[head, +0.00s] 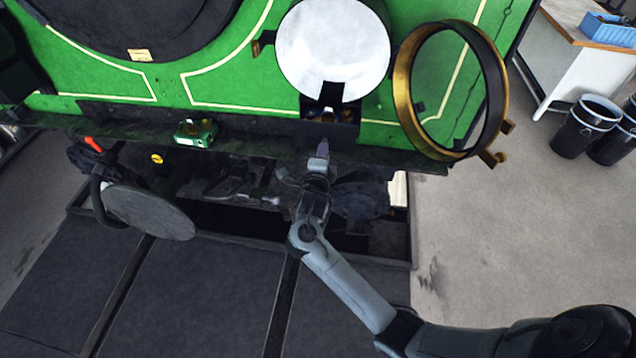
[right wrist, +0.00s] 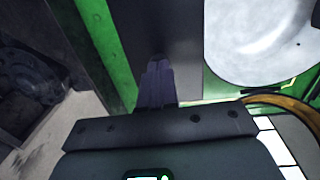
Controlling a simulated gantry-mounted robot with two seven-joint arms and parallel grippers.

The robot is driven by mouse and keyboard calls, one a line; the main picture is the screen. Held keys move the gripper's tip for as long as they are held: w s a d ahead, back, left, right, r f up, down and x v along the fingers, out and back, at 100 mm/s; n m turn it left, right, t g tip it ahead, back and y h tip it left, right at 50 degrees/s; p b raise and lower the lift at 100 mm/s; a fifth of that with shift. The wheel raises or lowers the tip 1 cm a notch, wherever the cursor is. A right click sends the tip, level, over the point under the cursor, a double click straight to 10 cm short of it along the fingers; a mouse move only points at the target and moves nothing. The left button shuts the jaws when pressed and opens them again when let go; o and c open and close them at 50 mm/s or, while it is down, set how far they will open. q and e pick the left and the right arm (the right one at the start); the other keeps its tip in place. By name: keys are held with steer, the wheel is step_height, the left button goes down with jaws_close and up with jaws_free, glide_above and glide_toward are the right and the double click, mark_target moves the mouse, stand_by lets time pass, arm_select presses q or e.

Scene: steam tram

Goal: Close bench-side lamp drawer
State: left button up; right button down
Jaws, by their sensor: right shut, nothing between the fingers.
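The lamp drawer (head: 340,133) is a dark box below the round white lamp reflector (head: 333,50) on the green tram front. It sticks out from the front, and its open top shows a small brownish thing inside. My right gripper (head: 322,148) is shut and empty, with its fingertips at the drawer's front face. In the right wrist view the shut fingers (right wrist: 157,68) point at a dark grey panel (right wrist: 165,25), which looks like the drawer front. I cannot tell whether they touch it. My left gripper is not in view.
An open brass-rimmed lamp glass (head: 404,85) hangs right of the reflector. A small green-and-white object (head: 195,132) sits on the ledge to the left. A round buffer (head: 150,212) juts out at lower left. Black bins (head: 585,125) and a workbench (head: 565,60) stand at far right.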

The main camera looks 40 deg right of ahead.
mark_target(327, 136)
steer(key=b+x, duration=0.1)
steer(key=x, duration=0.1)
steer(key=b+x, duration=0.1)
steer(key=x, duration=0.2)
steer(key=b+x, duration=0.2)
steer(key=shift+w+d+r, duration=0.15)
steer(key=shift+d+r, duration=0.05)
steer(key=shift+f, duration=0.1)
steer(key=shift+f, duration=0.15)
